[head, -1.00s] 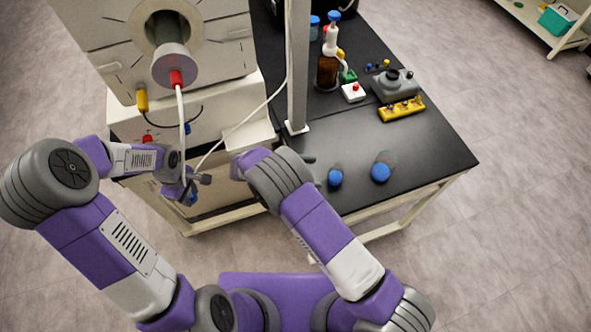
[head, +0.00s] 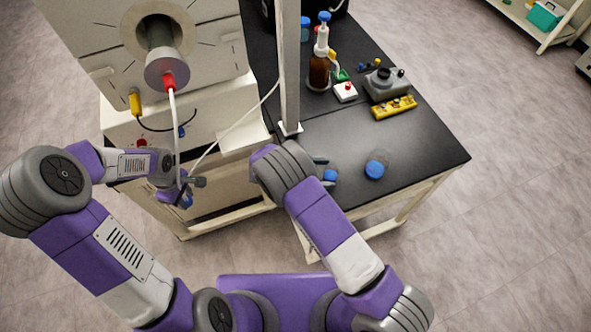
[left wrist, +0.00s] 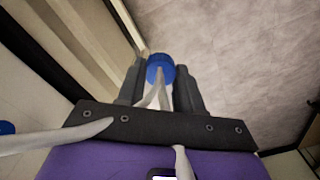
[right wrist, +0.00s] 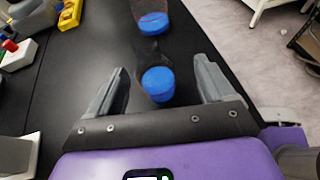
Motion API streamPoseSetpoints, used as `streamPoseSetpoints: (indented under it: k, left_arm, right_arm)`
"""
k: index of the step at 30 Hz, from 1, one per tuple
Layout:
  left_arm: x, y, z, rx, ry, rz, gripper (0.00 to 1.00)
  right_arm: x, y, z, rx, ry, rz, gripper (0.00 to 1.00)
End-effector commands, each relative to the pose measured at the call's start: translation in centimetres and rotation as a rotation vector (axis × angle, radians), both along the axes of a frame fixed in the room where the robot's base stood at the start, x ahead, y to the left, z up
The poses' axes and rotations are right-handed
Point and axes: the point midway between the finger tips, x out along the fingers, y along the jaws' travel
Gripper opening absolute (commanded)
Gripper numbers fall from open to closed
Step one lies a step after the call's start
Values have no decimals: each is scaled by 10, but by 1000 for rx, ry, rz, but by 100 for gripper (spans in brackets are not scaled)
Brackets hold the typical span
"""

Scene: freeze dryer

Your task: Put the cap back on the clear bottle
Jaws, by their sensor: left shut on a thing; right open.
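My left gripper (left wrist: 160,88) is shut on a blue round cap-like piece (left wrist: 160,67), with pale strands just below it in the left wrist view. In the head view this gripper (head: 190,190) hangs in front of the freeze dryer, away from the table top. My right gripper (right wrist: 160,85) is open over the black table. A clear vessel with a blue round part (right wrist: 157,84) sits between its fingers, apart from both. A second such vessel (right wrist: 152,25) stands farther off, also in the head view (head: 375,170). I cannot tell which is the clear bottle.
The freeze dryer (head: 225,60) has a red-ended white tube (head: 172,120) hanging near my left gripper. A grey post (head: 290,70) rises by the table. A brown bottle (head: 319,70), a grey device (head: 385,84) and a yellow rack (head: 394,107) stand farther back on the black table (head: 430,140).

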Motion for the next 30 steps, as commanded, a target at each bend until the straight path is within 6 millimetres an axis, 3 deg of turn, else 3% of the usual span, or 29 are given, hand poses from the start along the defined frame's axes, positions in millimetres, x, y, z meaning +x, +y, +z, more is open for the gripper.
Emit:
streamPoseSetpoints:
  k: [8, 18, 28, 30]
  left_arm:
    - [0, 0, 0, 0, 0, 0, 8]
    - [0, 0, 1, 0, 0, 0, 8]
    - [0, 0, 1, 0, 0, 0, 8]
    - [0, 0, 1, 0, 0, 0, 8]
  right_arm:
    - [2, -4, -3, -1, 1, -2, 82]
    - [14, -42, -23, -2, 0, -1, 82]
    - [15, -44, -24, -1, -2, 1, 82]
    - [15, -44, -24, 0, -2, 1, 74]
